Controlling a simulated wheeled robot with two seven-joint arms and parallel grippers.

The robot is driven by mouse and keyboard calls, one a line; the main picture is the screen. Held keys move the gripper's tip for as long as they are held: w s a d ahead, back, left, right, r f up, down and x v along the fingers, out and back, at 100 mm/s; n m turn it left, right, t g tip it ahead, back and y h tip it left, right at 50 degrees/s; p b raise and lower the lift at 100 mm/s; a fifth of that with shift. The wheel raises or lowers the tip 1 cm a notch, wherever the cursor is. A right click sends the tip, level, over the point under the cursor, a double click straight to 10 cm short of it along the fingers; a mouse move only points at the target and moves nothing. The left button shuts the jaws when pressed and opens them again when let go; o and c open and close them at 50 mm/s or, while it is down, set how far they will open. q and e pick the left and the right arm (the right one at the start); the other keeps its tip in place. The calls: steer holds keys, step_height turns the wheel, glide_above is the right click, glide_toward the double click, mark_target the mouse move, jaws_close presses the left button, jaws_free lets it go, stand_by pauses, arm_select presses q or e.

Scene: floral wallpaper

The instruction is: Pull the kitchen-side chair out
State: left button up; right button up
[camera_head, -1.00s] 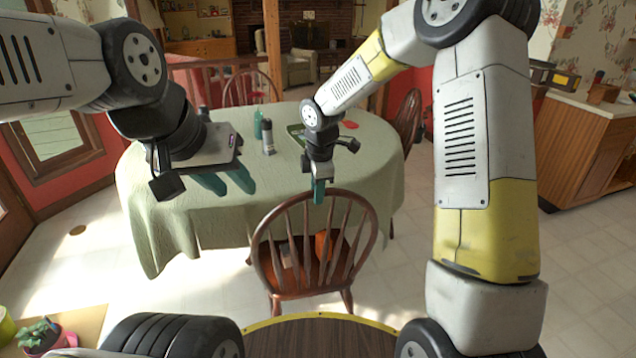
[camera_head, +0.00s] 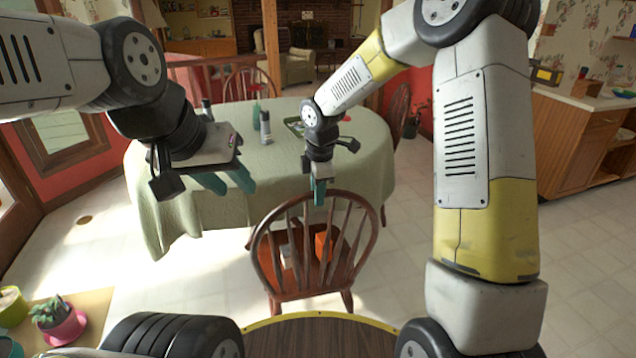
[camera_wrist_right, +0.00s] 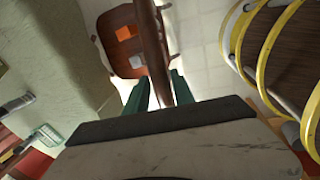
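The wooden chair (camera_head: 300,272) with a curved spindle back stands in front of me, its back toward me. My right gripper (camera_head: 319,190) is at the top rail of the back. In the right wrist view the rail of the chair (camera_wrist_right: 152,48) runs between the two green fingers of the right gripper (camera_wrist_right: 160,92), which are closed around it. An orange item (camera_head: 322,246) and a pale item lie on the seat. My left gripper (camera_head: 225,183) is open and empty, in front of the table at the left.
The round table (camera_head: 190,219) with a green cloth stands behind the chair, holding bottles and a tray. Other chairs (camera_head: 247,84) are at its far side. A wooden counter (camera_head: 575,140) stands right. Floor at right is clear.

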steer(key=shift+o, duration=0.8)
step_height(320, 180, up, 8)
steer(key=s, duration=0.1)
steer(key=shift+s+d+f, duration=0.15)
steer(key=shift+s, duration=0.1)
